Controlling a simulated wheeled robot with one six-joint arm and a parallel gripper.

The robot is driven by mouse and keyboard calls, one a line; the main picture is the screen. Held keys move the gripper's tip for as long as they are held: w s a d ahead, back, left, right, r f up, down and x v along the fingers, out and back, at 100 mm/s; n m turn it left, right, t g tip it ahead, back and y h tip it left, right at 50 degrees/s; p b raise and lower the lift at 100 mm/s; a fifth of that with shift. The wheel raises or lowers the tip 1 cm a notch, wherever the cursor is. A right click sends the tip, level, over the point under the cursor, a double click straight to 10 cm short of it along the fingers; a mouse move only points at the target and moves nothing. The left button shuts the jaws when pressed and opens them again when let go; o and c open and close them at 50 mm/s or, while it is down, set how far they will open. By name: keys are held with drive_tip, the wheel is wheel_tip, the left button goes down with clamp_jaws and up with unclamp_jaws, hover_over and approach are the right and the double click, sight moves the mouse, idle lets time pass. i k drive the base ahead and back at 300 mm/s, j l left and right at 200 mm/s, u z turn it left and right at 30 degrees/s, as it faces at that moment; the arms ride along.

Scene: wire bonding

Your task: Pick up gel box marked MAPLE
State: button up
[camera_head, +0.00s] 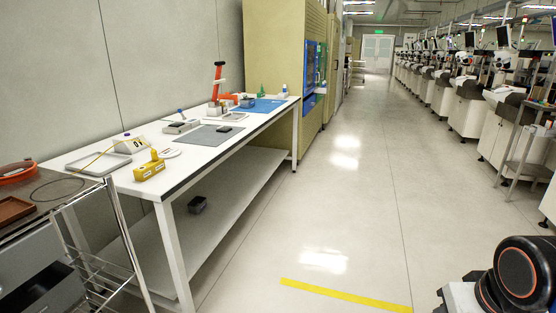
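No marking that reads MAPLE can be made out in the head view. A small dark flat box (224,129) lies on the grey mat on the white workbench. A small dark open-looking box (197,204) stands on the bench's lower shelf. I cannot tell whether either is the gel box. My gripper is not in view; only a black, orange-ringed part of my own body shows at the lower right.
The white workbench (191,157) along the left wall holds a yellow device (149,170), a grey tray (98,163) and a blue mat (262,105). A metal cart (75,195) stands at the near left. Machines line the right. The aisle floor (350,215) between is clear.

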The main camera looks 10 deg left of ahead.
sight(176, 123)
drive_tip(key=i+u, duration=0.2)
drive_tip(key=i, duration=0.35)
drive_tip(key=i+l+u, duration=0.2)
drive_tip(key=i, duration=0.35)
drive_tip(key=i+l+u, duration=0.15)
drive_tip(key=i, duration=0.4)
drive_tip(key=l, duration=0.1)
